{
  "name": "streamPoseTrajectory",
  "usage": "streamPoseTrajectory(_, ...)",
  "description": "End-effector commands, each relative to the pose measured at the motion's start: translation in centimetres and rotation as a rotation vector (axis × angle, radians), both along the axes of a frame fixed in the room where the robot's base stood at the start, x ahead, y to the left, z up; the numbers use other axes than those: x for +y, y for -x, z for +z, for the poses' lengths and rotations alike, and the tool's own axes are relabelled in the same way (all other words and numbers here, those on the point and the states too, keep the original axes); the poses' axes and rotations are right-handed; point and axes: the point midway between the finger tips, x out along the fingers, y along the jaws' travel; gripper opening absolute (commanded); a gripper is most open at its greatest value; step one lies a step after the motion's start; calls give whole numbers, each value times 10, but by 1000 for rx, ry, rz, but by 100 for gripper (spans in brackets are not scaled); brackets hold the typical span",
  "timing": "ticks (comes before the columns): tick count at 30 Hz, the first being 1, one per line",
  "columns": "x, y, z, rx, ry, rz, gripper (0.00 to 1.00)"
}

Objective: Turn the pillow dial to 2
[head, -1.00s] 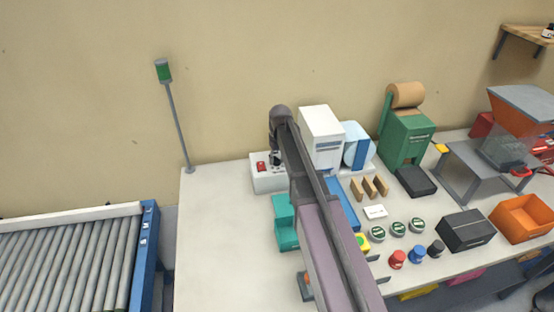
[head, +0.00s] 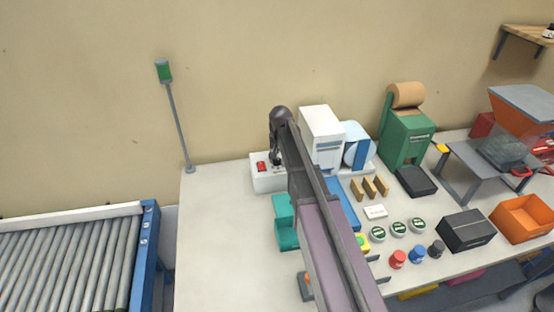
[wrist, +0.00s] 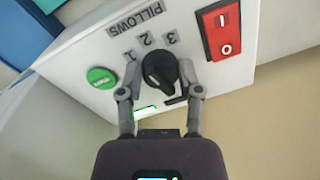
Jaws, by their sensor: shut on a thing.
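The pillow dial (wrist: 160,70) is a round black knob on a white panel (wrist: 85,62) in the wrist view. I cannot tell for sure which numeral the knob points to. In the head view my gripper (head: 276,161) is over the white control box (head: 268,186), and the dial is mostly hidden behind it.
A red rocker switch (wrist: 220,30) sits close right of the dial, and a green button (wrist: 101,77) lies to its left. A white machine (head: 320,135) stands right of the arm. The table's left part is clear.

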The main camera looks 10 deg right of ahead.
Motion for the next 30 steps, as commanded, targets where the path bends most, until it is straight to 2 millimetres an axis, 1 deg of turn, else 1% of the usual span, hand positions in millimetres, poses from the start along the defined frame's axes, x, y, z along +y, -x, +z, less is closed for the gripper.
streamPoseTrajectory(3,0,1,0,2,0,-82,0)
streamPoseTrajectory(10,0,1,0,3,0,-187,0)
streamPoseTrajectory(16,0,2,0,3,0,-220,0)
streamPoseTrajectory(26,0,2,0,3,1,-221,0)
streamPoseTrajectory(27,0,2,0,3,1,-221,58)
streamPoseTrajectory(29,0,2,0,3,1,-220,76)
streamPoseTrajectory(30,0,2,0,3,1,-220,81)
